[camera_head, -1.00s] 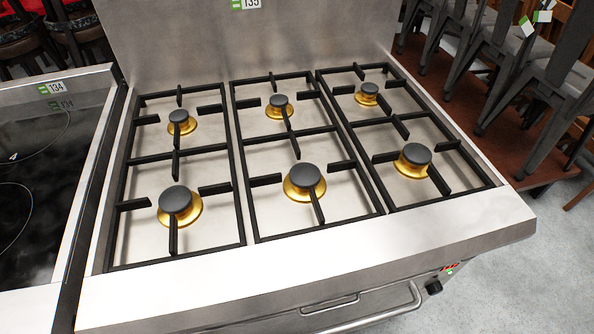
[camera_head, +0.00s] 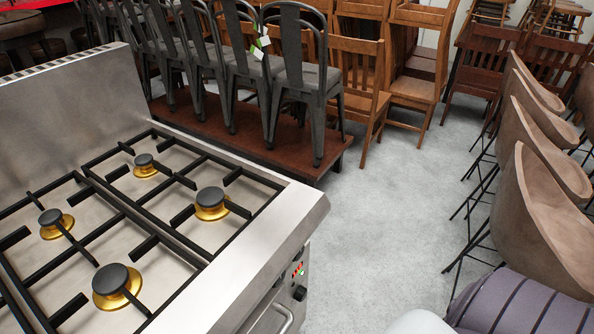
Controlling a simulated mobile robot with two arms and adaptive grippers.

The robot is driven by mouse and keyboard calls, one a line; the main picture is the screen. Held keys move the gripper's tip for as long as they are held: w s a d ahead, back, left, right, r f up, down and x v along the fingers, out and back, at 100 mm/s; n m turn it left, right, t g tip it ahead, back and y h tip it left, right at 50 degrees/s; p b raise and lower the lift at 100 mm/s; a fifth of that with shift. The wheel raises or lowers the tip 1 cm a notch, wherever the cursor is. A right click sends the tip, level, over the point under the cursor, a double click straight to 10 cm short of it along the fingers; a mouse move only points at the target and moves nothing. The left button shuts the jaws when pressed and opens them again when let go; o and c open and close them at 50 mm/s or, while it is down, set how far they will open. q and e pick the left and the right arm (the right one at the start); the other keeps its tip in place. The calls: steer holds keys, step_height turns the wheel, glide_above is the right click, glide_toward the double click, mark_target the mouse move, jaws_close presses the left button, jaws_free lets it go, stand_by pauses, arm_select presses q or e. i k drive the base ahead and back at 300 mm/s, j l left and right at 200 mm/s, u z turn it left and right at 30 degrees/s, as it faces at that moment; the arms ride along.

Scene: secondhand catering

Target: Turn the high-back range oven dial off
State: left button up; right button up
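The high-back range (camera_head: 255,240) stands at the left, with gold-ringed burners under black grates and a tall steel back panel. A small black dial (camera_head: 300,293) is on its front panel near the right end, seen from above at a steep angle. Red marks and a small green light (camera_head: 300,272) show just above the dial. The dial's pointer is too small to read. An oven door handle (camera_head: 282,319) shows partly at the bottom edge. Neither of my grippers is in view.
Grey metal chairs (camera_head: 300,75) stand on a low brown platform (camera_head: 250,145) behind the range. Wooden chairs (camera_head: 420,65) stand at the back, brown bucket stools (camera_head: 540,215) at the right. A purple striped thing (camera_head: 525,302) is at bottom right. Grey floor (camera_head: 385,225) is clear between.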

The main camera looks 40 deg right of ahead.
mark_target(299, 295)
steer(key=k+l+z, duration=0.1)
steer(key=l+z, duration=0.15)
steer(key=z, duration=0.15)
steer(key=k+l+z, duration=0.1)
steer(key=l+z, duration=0.3)
steer(key=j, duration=0.1)
